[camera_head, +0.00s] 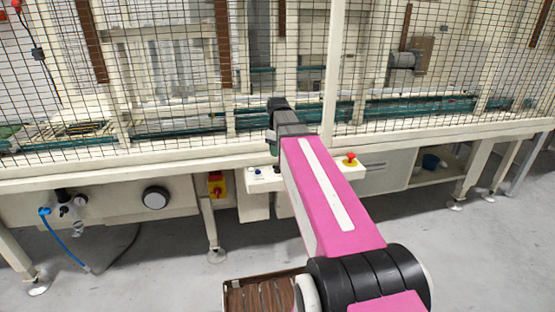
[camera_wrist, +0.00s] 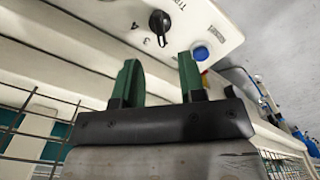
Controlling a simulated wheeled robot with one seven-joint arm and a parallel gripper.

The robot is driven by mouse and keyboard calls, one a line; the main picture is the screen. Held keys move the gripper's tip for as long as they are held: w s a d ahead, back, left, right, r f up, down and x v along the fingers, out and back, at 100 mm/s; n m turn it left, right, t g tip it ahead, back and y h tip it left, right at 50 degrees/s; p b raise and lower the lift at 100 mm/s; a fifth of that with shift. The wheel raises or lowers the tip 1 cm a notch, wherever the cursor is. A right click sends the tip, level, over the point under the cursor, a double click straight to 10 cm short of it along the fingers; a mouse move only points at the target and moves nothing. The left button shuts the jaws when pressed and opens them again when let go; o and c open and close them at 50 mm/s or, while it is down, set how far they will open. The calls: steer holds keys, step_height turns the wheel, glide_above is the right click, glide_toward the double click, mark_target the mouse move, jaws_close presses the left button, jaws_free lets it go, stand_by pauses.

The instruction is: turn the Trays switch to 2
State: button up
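A black rotary switch (camera_wrist: 160,22) is on a cream control panel (camera_wrist: 110,15) in the wrist view. Its marks look like 3 and 4, and a cut-off label starts beside it; I cannot read it as Trays. I cannot tell for certain which mark it points to. My gripper (camera_wrist: 159,62) has its two green fingers apart with nothing between them. The switch lies ahead of the gap, apart from the fingertips. In the head view, my arm covers the middle of the panel (camera_head: 253,186), and the switch is hidden.
A blue button (camera_wrist: 201,53) is close to the right fingertip. A red mushroom button (camera_head: 350,159) is on the panel's right end. The wire mesh fence (camera_head: 170,75) rises behind the panel. A red-and-yellow switch (camera_head: 216,185) is on the left.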

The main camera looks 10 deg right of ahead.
steer(key=shift+r, duration=1.8)
steer(key=shift+f, duration=0.1)
